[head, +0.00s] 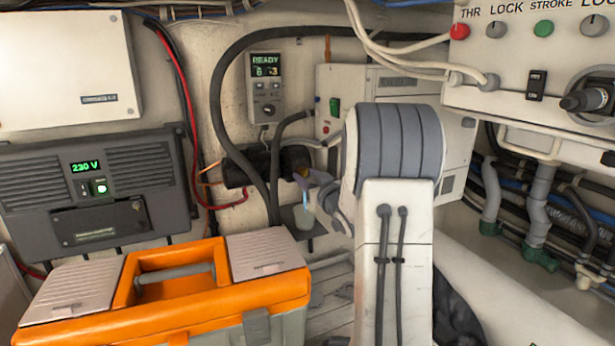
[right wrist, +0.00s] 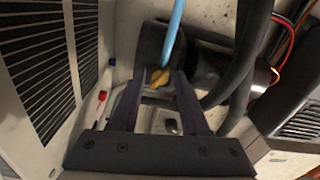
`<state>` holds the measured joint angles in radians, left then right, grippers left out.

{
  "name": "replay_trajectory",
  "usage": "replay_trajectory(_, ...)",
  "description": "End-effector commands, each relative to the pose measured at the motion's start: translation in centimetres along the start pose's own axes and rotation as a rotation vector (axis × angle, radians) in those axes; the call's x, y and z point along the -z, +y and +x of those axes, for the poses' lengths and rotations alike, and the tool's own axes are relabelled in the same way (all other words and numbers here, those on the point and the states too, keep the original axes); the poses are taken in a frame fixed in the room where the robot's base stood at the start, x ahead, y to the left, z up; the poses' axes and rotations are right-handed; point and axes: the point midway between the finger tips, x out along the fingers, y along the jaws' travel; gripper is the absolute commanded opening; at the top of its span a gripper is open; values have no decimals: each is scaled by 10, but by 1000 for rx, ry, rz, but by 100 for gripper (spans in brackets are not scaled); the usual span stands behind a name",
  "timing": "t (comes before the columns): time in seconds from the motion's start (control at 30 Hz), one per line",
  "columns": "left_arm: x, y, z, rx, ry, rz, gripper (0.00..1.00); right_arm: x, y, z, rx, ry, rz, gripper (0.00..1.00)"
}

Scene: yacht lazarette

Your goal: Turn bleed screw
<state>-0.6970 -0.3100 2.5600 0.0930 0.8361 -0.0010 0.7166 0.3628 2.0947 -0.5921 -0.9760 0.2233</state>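The bleed screw (right wrist: 160,78) is a small yellow knob, seen in the right wrist view between the two fingertips of my right gripper (right wrist: 161,88). The fingers stand apart on either side of it, and I see no clear grip on it. In the head view, the yellow screw (head: 302,172) shows at the end of a dark cylindrical unit (head: 244,167), with my right gripper (head: 312,177) close at its right. A light blue tube (right wrist: 173,38) runs by the screw; in the head view it leads down to a small cup (head: 304,217). My left gripper is out of view.
An orange toolbox (head: 212,302) stands at the lower left. A grey 230 V unit (head: 95,190) and a READY display (head: 265,85) are on the wall. Black hoses (head: 219,105) hang around the screw. A white control panel (head: 535,65) and pipes are at the right.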

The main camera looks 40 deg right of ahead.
Motion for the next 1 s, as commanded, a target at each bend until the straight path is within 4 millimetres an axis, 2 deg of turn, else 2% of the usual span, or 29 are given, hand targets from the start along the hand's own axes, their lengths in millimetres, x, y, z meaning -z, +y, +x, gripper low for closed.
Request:
replay_trajectory(0.03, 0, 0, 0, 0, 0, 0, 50, 0, 0, 0, 0, 0, 0, 22)
replay_trajectory(0.1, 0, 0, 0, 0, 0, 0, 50, 0, 0, 0, 0, 0, 0, 0)
replay_trajectory(0.33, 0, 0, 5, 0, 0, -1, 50, -2, 0, 0, 0, 0, -16, 0)
replay_trajectory(0.7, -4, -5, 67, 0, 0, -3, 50, -7, 0, 0, -2, 3, -326, 0)
replay_trajectory(0.83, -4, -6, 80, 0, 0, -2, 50, -5, 0, 0, -1, 2, -429, 0)
replay_trajectory(1.0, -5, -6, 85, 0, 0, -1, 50, -2, 1, 0, 0, -1, -490, 0)
